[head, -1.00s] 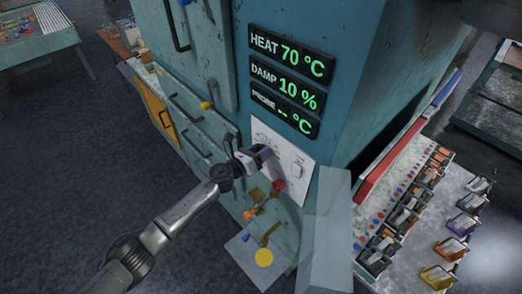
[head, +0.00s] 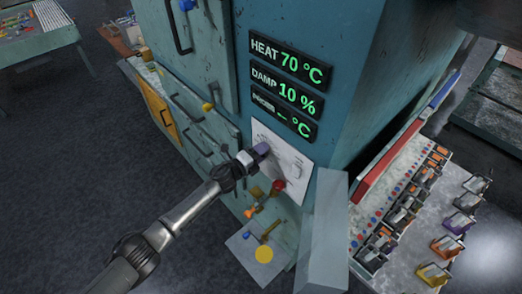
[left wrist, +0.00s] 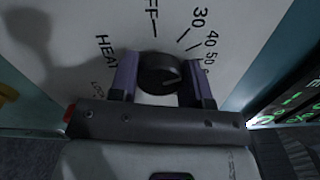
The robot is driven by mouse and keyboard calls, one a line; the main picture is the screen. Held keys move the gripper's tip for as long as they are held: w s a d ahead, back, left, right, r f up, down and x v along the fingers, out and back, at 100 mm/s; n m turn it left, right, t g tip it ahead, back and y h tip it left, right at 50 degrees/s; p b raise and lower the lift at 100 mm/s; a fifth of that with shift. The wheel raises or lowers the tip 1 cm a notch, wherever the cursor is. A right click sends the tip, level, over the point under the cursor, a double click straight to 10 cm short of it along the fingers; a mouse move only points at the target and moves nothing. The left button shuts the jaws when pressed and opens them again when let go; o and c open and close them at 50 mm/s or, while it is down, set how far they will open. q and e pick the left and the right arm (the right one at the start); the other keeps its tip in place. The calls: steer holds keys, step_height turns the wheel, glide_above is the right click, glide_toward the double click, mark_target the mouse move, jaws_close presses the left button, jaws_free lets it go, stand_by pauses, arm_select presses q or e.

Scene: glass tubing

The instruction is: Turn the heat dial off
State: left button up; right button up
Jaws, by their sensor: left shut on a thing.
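The heat dial (left wrist: 160,72) is a round black knob on a white panel (head: 282,160) on the blue-green cabinet. In the left wrist view, markings for OFF, 30, 40 and 50 and the word HEAT surround it. My left gripper (left wrist: 161,78) has its two purple fingers on either side of the dial, shut on it. In the head view my left gripper (head: 261,151) is at the panel and hides the dial. The heat display (head: 291,60) reads 70 °C. My right gripper is not in view.
A damp display (head: 287,91) reads 10 % and a probe display (head: 284,116) shows dashes. A second control (head: 296,172) sits at the panel's right. A red knob (head: 278,187) and small levers are below. A rack with several coloured holders stands at the right.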

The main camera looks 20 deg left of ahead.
arm_select(q)
steer(key=n+p, duration=0.1)
steer(key=n, duration=0.3)
steer(key=shift+n, duration=0.3)
steer(key=n+p, duration=0.1)
steer(key=n, duration=0.2)
steer(key=shift+n, duration=0.4)
steer(key=n, duration=0.3)
steer(key=shift+n+p, duration=0.4)
steer(key=shift+n, duration=1)
steer(key=shift+f+n, duration=0.1)
steer(key=shift+n, duration=0.2)
steer(key=o, duration=0.9)
steer(key=shift+s, duration=0.15)
